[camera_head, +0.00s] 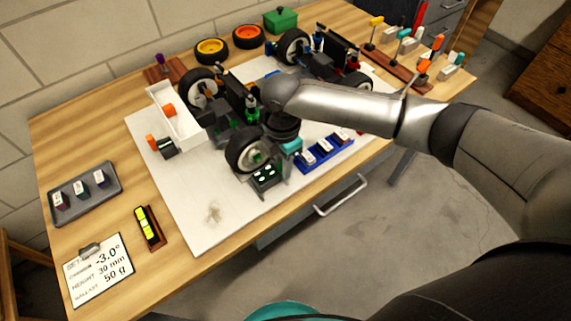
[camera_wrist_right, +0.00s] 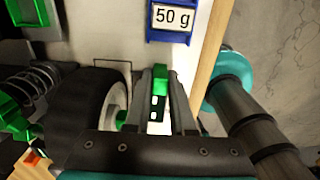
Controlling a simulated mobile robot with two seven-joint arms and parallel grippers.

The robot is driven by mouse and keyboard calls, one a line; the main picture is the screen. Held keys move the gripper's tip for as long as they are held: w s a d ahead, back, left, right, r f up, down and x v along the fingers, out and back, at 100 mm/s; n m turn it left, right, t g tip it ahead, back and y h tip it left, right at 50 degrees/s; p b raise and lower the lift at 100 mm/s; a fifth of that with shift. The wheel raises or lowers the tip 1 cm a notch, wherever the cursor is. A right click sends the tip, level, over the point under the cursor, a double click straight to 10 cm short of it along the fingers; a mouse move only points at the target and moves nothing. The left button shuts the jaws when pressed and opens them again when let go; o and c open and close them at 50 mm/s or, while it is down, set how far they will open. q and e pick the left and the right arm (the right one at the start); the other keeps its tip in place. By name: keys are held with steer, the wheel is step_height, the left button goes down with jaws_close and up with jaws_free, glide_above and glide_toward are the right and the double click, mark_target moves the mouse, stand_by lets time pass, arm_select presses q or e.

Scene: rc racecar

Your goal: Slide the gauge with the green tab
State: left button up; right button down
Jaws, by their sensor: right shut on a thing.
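The green tab (camera_wrist_right: 158,82) shows in the right wrist view between the two dark fingers of my right gripper (camera_wrist_right: 161,76), which is shut on it. White marks show just below the green. A black wheel (camera_wrist_right: 88,110) of the racecar stands close to the left of the fingers. In the head view my right arm reaches over the car from the right, and my right gripper (camera_head: 268,178) is low in front of the car's near wheel (camera_head: 248,150). The rest of the gauge is mostly hidden there. My left gripper is not in view.
A blue tray (camera_head: 326,163) with labelled weights lies to the right; its 50 g block (camera_wrist_right: 172,17) shows in the wrist view. A white bin (camera_head: 178,122), a grey tray (camera_head: 83,207), a yellow level (camera_head: 149,227) and a setup card (camera_head: 98,270) lie left. The mat's near-left part is clear.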

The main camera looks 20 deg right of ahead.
steer(key=shift+w+a, duration=0.3)
steer(key=shift+w, duration=0.55)
steer(key=shift+r, duration=0.1)
steer(key=c, duration=1)
jaws_free()
steer(key=shift+w, duration=0.1)
steer(key=shift+o, duration=1.2)
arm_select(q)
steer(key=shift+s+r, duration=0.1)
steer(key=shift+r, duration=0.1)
